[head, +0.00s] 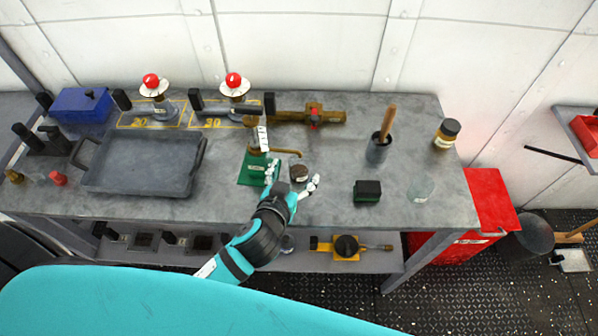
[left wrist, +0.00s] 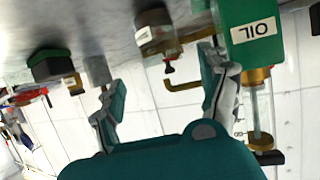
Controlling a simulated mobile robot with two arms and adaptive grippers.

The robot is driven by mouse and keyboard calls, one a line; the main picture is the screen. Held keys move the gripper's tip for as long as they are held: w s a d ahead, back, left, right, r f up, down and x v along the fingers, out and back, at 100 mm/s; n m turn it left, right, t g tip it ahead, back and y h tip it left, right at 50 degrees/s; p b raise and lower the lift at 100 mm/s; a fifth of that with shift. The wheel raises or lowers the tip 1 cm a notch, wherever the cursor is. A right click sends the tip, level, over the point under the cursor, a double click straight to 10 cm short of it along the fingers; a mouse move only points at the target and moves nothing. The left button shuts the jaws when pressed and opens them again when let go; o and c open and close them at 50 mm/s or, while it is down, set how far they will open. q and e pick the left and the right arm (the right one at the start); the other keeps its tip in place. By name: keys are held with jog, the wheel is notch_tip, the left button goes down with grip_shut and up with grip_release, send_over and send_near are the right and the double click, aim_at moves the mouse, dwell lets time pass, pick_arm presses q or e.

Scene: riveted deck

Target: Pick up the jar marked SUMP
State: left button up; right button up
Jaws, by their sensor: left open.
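A clear jar (head: 421,188) stands further right on the bench. A jar with a black lid and yellowish contents (head: 443,138) stands at the back right. I cannot read SUMP on any jar. My right gripper is out of view.
A green OIL can (head: 252,170) with a brass spout stands just left of my gripper; it also shows in the left wrist view (left wrist: 252,35). A green and black block (head: 367,191) and a pot with a wooden handle (head: 378,150) are to the right. A grey tray (head: 142,188) lies left.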

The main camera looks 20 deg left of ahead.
aim_at(302, 159)
pick_arm(q)
jog(key=shift+w+f, duration=0.3)
jog(key=shift+w, duration=0.3)
jog(key=x, duration=0.1)
jog(key=b+x, duration=0.1)
jog(key=x, duration=0.1)
jog(key=b+x, duration=0.1)
jog(key=shift+w+a+f, duration=0.15)
jog(key=shift+a+f, duration=0.05)
jog(key=shift+a, duration=0.05)
jog(key=shift+w+f, duration=0.15)
jog(key=shift+w, duration=0.25)
jog(key=shift+s, duration=0.15)
jog(key=shift+c, duration=1.1)
jog(key=c, duration=1.2)
